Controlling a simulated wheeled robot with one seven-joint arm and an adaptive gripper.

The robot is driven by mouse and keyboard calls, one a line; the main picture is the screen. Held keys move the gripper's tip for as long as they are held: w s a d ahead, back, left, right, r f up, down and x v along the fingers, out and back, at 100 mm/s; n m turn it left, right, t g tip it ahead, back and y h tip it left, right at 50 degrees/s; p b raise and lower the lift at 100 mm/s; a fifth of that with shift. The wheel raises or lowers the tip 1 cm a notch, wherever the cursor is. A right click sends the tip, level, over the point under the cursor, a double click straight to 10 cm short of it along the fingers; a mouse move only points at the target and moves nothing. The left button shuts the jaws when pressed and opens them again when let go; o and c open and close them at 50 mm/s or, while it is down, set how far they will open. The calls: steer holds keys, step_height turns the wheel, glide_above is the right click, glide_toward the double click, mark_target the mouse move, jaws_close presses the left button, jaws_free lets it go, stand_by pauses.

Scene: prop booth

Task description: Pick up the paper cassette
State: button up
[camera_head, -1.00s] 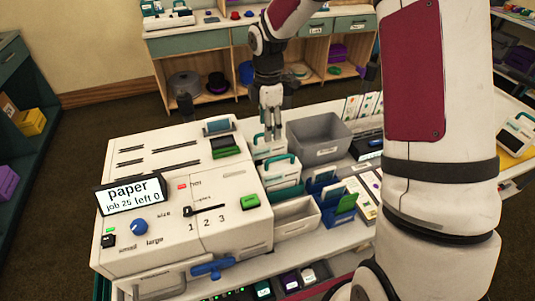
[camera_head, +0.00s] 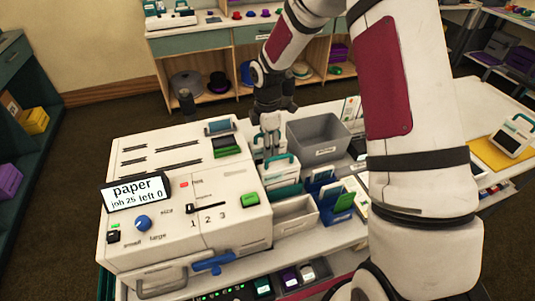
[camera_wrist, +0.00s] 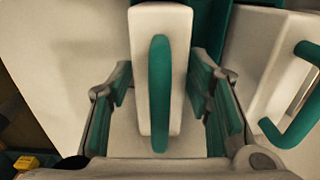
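The machine's screen (camera_head: 136,191) reads "paper". A white cassette with a teal handle (camera_wrist: 160,90) stands upright in the wrist view, between my gripper's fingers. My gripper (camera_head: 269,143) is open and lowered around it, with a gap visible on both sides. In the head view, my gripper mostly hides this cassette. A second white cassette with a teal handle (camera_head: 280,172) stands just in front, and shows at the right in the wrist view (camera_wrist: 290,90). I cannot read a label on either.
The white machine (camera_head: 165,235) stands close to the left of my gripper. A grey bin (camera_head: 318,138) is at the right, and a small pale tray (camera_head: 297,214) in front. Another teal-handled white device (camera_head: 513,137) lies on a yellow mat (camera_head: 490,151) at the far right.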

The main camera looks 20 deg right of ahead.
jaws_close()
steer(key=shift+r, duration=0.15)
step_height(320, 180, up, 18)
steer(key=b, duration=0.1)
stand_by(0.4)
